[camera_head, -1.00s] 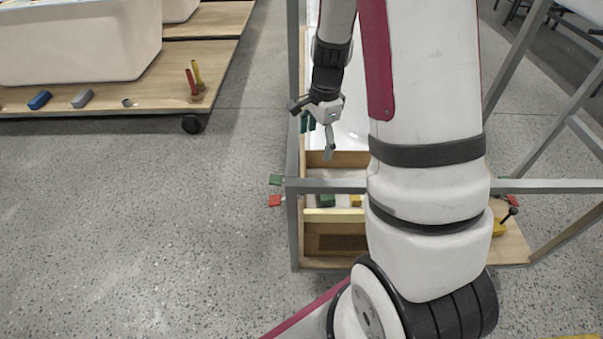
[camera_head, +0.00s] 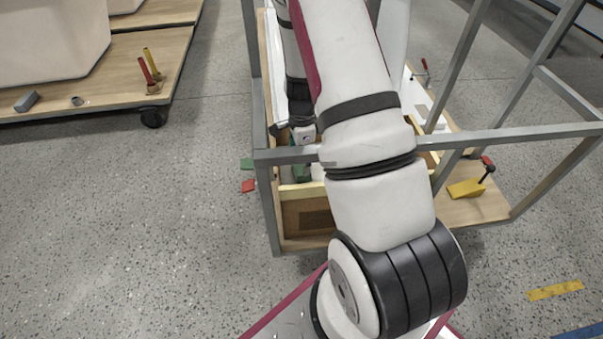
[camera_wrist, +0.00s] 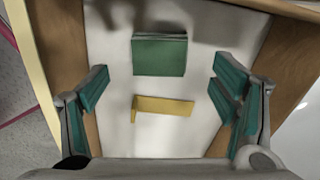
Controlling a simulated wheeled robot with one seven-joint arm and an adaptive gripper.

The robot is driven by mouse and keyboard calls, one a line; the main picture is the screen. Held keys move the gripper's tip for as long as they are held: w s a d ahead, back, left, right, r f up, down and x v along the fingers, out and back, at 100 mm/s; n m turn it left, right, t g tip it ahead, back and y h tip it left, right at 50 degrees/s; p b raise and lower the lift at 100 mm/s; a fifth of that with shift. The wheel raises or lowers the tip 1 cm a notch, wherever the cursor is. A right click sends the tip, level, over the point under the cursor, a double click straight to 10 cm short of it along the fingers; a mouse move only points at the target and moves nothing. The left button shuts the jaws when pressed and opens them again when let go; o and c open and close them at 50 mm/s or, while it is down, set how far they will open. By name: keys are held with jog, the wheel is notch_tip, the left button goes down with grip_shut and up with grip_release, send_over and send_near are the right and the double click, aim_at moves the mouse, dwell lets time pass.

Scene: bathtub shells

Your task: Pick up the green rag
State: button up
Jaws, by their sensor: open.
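The green rag (camera_wrist: 159,56) looks like a flat, folded rectangle. It lies on the white floor of a wooden tray (camera_wrist: 62,38), near the top middle of the wrist view. My gripper (camera_wrist: 160,82) is open and empty above the tray. Its teal-padded fingers are spread wide, one on each side, with the rag between and a little beyond them in the picture. In the head view, my gripper (camera_head: 303,136) is at the near end of the wooden tray (camera_head: 305,215). A green patch shows just below it, partly hidden; I cannot tell if it is the rag or a fingertip.
A yellow L-shaped piece (camera_wrist: 163,105) lies in the tray just below the rag. Wooden walls flank the tray. A grey metal frame (camera_head: 290,154) surrounds it, with a bar crossing near my arm. A yellow tool (camera_head: 467,188) lies right. Open floor is left.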

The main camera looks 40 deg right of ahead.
aim_at(302, 167)
notch_tip(302, 167, down, 6)
jog(key=shift+r+b, duration=0.2)
jog(key=shift+b, duration=0.9)
jog(key=shift+r, duration=0.1)
jog(key=c, duration=1.2)
